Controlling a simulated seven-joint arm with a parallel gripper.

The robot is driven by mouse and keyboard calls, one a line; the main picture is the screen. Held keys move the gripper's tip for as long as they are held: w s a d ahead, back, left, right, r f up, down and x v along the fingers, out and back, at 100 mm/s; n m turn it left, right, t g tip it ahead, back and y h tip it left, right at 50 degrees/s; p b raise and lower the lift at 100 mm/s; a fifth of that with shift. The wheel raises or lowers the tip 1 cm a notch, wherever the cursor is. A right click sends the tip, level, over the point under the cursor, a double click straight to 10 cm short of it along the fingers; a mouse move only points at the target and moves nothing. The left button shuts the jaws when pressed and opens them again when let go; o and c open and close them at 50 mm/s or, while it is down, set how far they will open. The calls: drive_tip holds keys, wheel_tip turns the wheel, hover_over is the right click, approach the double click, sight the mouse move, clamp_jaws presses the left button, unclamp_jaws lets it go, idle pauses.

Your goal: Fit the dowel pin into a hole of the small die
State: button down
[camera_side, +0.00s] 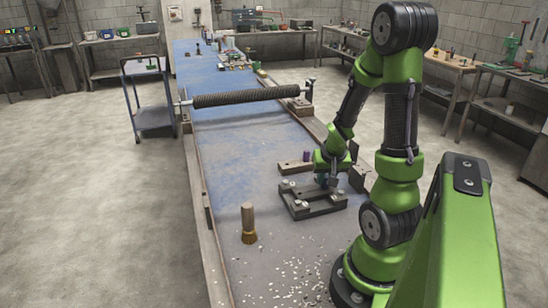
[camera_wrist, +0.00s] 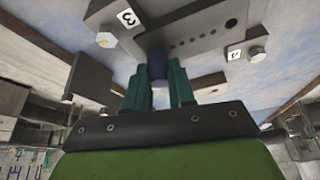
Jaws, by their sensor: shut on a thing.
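My gripper (camera_wrist: 158,88) has teal fingers and is shut on a dark blue cylinder, the dowel pin (camera_wrist: 157,65). In the side view my gripper (camera_side: 325,181) is low over the dark grey die (camera_side: 315,206), with the fingers close to its top. In the wrist view the die (camera_wrist: 190,58) shows a row of several small dark holes, bolt heads at its corners and white number labels. The pin's far end overlaps the die's near edge area; I cannot tell whether it touches the die or enters a hole. The pin is hidden in the side view.
A wooden block (camera_side: 294,167) with a small purple piece (camera_side: 306,155) lies behind the die. Pale chips (camera_side: 290,280) litter the front of the table. A mesh-covered roller (camera_side: 245,96) spans the table farther back.

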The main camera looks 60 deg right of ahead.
drive_tip(key=c, duration=0.9)
unclamp_jaws()
drive_tip(key=shift+o, duration=0.2)
drive_tip(key=v, duration=1.6)
drive_tip(key=w+a+r+n+t+y, duration=0.1)
drive_tip(key=w+a+n+y, duration=0.1)
drive_tip(key=a, duration=0.6)
drive_tip(key=w+a+r+n+t+y, duration=0.2)
drive_tip(key=w+a+n, duration=0.1)
drive_tip(key=a, duration=0.5)
drive_tip(key=w+a+r+n+t+y, duration=0.1)
drive_tip(key=w+a+n+y, duration=0.1)
drive_tip(key=a, duration=0.6)
drive_tip(key=shift+w+r+n+t, duration=0.35)
drive_tip(key=shift+w+n+t, duration=0.05)
drive_tip(key=shift+n, duration=0.1)
